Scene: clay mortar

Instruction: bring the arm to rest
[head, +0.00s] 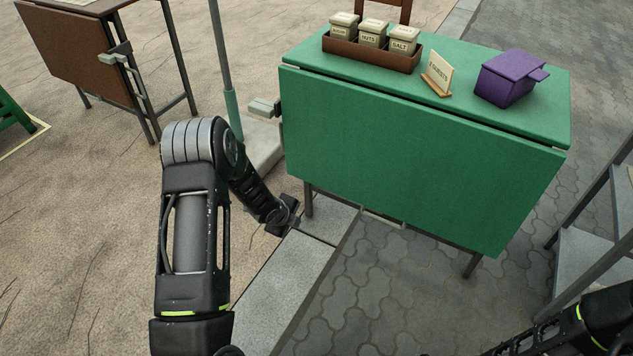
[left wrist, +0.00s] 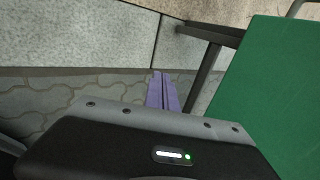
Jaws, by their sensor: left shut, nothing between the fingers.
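My left arm comes in from the lower left in the head view and bends down to my left gripper (head: 284,215), which hangs low in front of the green table's left leg. In the left wrist view the two purple fingers of my left gripper (left wrist: 161,91) lie together, shut and empty, above the paving. The green table (head: 420,160) has its front leaf hanging down. The leaf's green surface (left wrist: 270,95) fills the right of the left wrist view, apart from the fingers. Part of my right arm shows at the bottom right; its gripper is out of view.
On the table stand a brown tray (head: 371,54) with three labelled jars, a small sign (head: 437,74) and a purple lidded box (head: 511,77). A grey pole (head: 224,70) stands left of the table. A brown folding table (head: 70,55) is at back left; grey shelving (head: 597,262) is at right.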

